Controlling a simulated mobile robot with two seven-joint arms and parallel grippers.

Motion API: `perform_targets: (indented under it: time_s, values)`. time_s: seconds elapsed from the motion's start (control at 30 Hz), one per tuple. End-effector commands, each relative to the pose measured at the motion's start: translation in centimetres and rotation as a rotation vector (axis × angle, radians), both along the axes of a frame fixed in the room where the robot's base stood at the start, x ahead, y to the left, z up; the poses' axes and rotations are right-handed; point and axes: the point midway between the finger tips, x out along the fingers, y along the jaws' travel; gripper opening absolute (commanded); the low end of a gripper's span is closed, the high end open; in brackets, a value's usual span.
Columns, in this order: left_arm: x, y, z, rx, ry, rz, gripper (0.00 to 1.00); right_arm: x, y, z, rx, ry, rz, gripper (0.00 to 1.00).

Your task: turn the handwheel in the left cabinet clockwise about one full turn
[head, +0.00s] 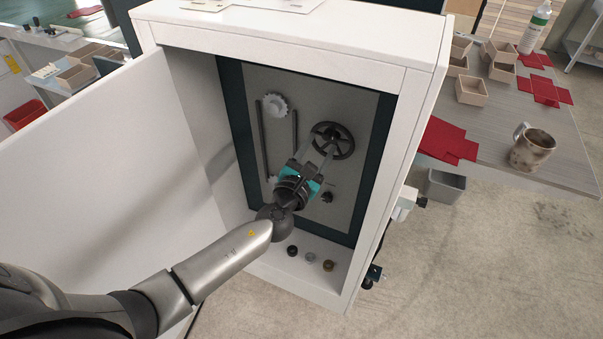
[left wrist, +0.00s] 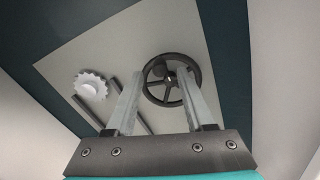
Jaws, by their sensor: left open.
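The black spoked handwheel (head: 340,139) is on the grey back panel inside the open white cabinet (head: 290,35). It also shows in the left wrist view (left wrist: 171,98). My left gripper (head: 318,157) reaches into the cabinet with its jaws open, pointing at the wheel. In the left wrist view its two fingers (left wrist: 161,88) stand apart and overlap the lower part of the wheel in the picture. I cannot tell whether they touch it. Part of the rim is hidden behind the fingers. My right gripper is not in view.
A white gear (head: 275,105) and dark rails (head: 262,140) are left of the wheel. A small black knob (head: 327,196) is below it. Several small round pieces (head: 310,257) lie on the cabinet floor. The open door (head: 110,150) stands at left. A table with a mug (head: 531,148) is at right.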

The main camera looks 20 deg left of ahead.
Motion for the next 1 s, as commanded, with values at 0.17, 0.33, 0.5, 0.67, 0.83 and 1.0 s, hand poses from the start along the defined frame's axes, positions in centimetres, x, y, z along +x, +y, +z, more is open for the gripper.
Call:
perform_targets:
  time_s: [0.17,0.33,0.5,0.67,0.83,1.0]
  values:
    - [-3.4,0.1,0.0,0.001,0.002,-0.001,0.54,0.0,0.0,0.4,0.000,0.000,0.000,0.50]
    - [-6.4,0.2,-0.1,0.000,0.003,-0.001,0.54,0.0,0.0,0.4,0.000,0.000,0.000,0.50]
    - [-8.9,0.3,-0.1,0.001,0.002,-0.001,0.54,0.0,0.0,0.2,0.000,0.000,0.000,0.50]
    - [-10.4,0.4,-0.1,0.002,0.001,-0.002,0.54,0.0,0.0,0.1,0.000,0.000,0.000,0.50]
    - [-11.0,0.4,0.0,0.001,0.000,0.000,0.54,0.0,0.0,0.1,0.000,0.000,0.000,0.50]
    - [-11.0,0.4,0.0,0.001,0.000,0.000,0.54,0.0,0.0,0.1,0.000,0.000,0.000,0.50]
